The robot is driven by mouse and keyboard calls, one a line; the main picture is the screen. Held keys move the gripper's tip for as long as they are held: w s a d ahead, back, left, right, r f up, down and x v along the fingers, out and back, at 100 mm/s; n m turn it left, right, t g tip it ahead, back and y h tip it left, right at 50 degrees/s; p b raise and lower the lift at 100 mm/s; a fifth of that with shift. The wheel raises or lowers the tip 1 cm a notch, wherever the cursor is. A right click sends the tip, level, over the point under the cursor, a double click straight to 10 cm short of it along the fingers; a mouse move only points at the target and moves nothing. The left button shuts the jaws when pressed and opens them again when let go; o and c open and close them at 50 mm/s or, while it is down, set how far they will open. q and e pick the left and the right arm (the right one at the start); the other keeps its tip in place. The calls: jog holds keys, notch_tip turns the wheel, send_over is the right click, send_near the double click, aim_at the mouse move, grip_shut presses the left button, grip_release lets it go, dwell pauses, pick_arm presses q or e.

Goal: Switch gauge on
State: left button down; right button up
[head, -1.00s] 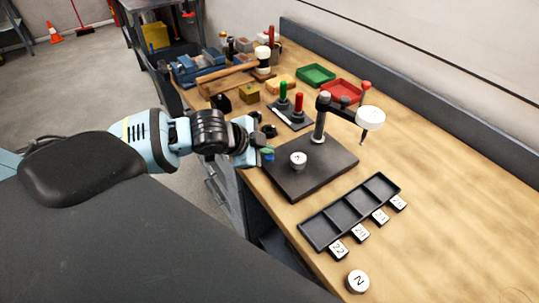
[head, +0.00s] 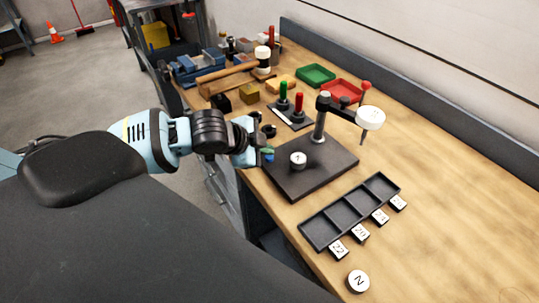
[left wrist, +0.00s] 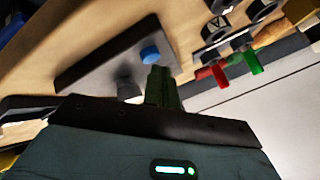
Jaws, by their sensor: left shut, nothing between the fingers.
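The gauge (head: 370,118) has a round white head on a black arm and post above a dark base plate (head: 310,170). A thin probe hangs below the head. A small blue button (head: 269,157) shows at the plate's near left corner; it is also in the left wrist view (left wrist: 150,53). My left gripper (head: 267,150) is shut and empty beside that corner, its tip close to the button. In the left wrist view its green fingers (left wrist: 162,88) point at the plate, just below the button. I cannot tell whether they touch. My right gripper is not in view.
A white-topped round piece (head: 298,160) stands on the plate. A black slotted tray (head: 327,233) with several number tags lies in front, near a round piece marked N (head: 358,281). Red and green handles (head: 299,103), a mallet (head: 263,58) and bins stand behind. The right of the bench is clear.

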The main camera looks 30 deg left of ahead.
pick_arm(q)
jog(key=shift+f, duration=0.15)
jog(key=shift+f, duration=0.3)
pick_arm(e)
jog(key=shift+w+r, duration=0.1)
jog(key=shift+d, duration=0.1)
pick_arm(q)
jog(key=shift+r+p, duration=0.4)
jog(key=shift+r, duration=0.05)
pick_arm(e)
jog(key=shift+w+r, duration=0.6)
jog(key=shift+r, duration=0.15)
